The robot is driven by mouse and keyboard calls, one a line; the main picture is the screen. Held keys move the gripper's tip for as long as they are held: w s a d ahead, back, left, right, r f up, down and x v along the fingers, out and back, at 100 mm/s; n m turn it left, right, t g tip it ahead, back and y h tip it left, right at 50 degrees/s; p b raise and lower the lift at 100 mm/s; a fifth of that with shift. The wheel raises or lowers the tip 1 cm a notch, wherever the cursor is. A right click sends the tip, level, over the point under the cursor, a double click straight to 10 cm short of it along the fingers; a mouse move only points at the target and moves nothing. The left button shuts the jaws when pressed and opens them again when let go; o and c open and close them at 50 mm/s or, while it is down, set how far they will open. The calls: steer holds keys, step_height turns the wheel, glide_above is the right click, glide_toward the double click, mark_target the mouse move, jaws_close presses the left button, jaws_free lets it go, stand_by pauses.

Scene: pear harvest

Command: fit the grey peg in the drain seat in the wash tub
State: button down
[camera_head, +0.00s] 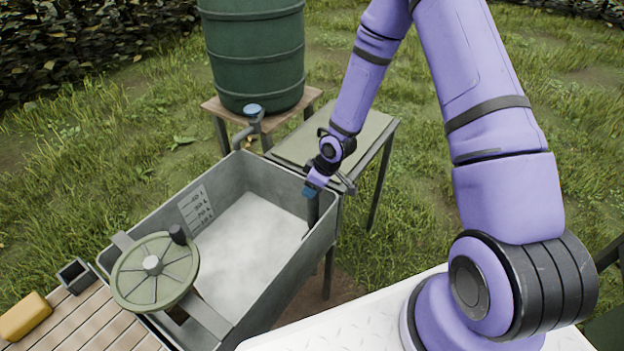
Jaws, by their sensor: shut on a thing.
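The wash tub (285,290) is a grey metal trough with a pale, empty-looking floor. My gripper (314,190) is over the tub's far right corner, pointing down. It is shut on the grey peg (313,212), a dark upright rod that hangs below the fingers inside the tub, close to the right wall. The peg's lower end is near the tub floor; I cannot tell if it touches. The drain seat cannot be made out; it may be hidden by the peg or the wall.
A green handwheel (152,272) sits on a bar across the tub's near end. A tap (252,122) stands at the far rim before a green barrel (255,55). A bare side table (350,140) is behind my gripper. A yellow block (25,316) lies on slats at left.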

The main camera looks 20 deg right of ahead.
mark_target(313, 203)
steer(key=shift+f, duration=4.5)
stand_by(0.7)
steer(key=shift+c, duration=0.5)
jaws_free()
steer(key=shift+c, duration=0.3)
steer(key=shift+w+d+r, duration=0.1)
steer(key=shift+r, duration=0.35)
steer(key=shift+o, duration=0.8)
steer(key=shift+r, duration=2.6)
